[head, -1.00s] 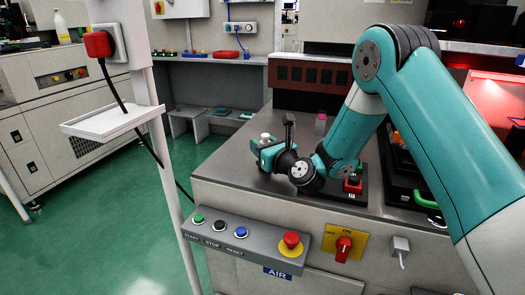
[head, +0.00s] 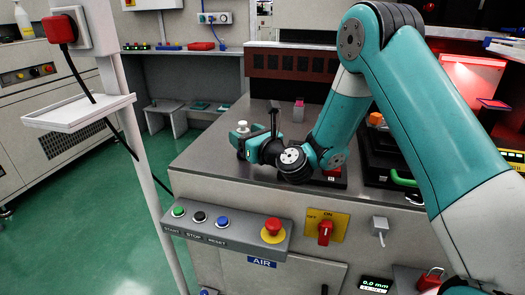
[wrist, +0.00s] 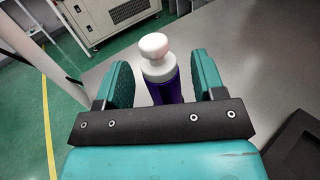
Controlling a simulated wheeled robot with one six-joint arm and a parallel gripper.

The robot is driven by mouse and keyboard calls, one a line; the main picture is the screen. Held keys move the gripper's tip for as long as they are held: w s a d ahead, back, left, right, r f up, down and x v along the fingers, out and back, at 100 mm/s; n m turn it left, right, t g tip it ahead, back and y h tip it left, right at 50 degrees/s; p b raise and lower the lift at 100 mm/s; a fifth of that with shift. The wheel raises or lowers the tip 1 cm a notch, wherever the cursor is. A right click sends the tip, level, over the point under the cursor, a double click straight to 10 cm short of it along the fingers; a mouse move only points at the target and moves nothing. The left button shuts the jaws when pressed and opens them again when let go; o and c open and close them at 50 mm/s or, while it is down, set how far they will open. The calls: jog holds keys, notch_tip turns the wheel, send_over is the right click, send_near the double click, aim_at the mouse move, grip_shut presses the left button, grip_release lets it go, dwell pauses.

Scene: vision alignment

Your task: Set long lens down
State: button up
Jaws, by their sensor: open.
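My gripper (wrist: 161,72) is open. In the wrist view, a dark purple cylinder with a rounded white top (wrist: 164,85) stands between its two teal fingers, with a gap on each side. Its lower part is hidden by the gripper body. In the head view my gripper (head: 247,144) is low over the left part of the grey worktop (head: 215,155), and the white top (head: 242,127) shows just above it. I cannot tell for certain whether this cylinder is the long lens.
A small grey block with a pink top (head: 298,111) stands behind my gripper. A black fixture (head: 385,155) with a green handle is to the right. A button panel (head: 225,228) runs along the worktop's front. A white post with a shelf (head: 80,112) stands at left.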

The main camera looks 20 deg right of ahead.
jog(key=b+v, duration=0.1)
jog(key=v, duration=0.1)
jog(key=b+v, duration=0.2)
jog(key=v, duration=0.1)
jog(key=b+v, duration=0.2)
jog(key=v, duration=0.1)
jog(key=shift+f, duration=0.25)
jog(key=shift+s+d+r+b, duration=0.1)
jog(key=shift+s+b, duration=0.2)
jog(key=shift+b, duration=0.15)
jog(key=shift+s+r, duration=0.15)
jog(key=shift+s, duration=0.1)
jog(key=s+a+r+n+g+y, duration=0.1)
jog(key=s+a+n+g+y, duration=0.2)
jog(key=s+a+n+g, duration=0.7)
jog(key=s+a+n+g+y, duration=0.25)
jog(key=s+a+n, duration=0.2)
jog(key=n, duration=1.05)
jog(key=s+d+f+n+g+h, duration=0.1)
jog(key=s+d+n+g+h, duration=0.1)
jog(key=s+n, duration=0.5)
jog(key=s+d+f+n+g+h, duration=0.1)
jog(key=s+d+n+g+h, duration=0.1)
jog(key=s+d+n+h, duration=0.3)
jog(key=s+n, duration=0.2)
jog(key=shift+d+n+g, duration=0.3)
jog(key=shift+g, duration=0.05)
jog(key=shift+f, duration=0.1)
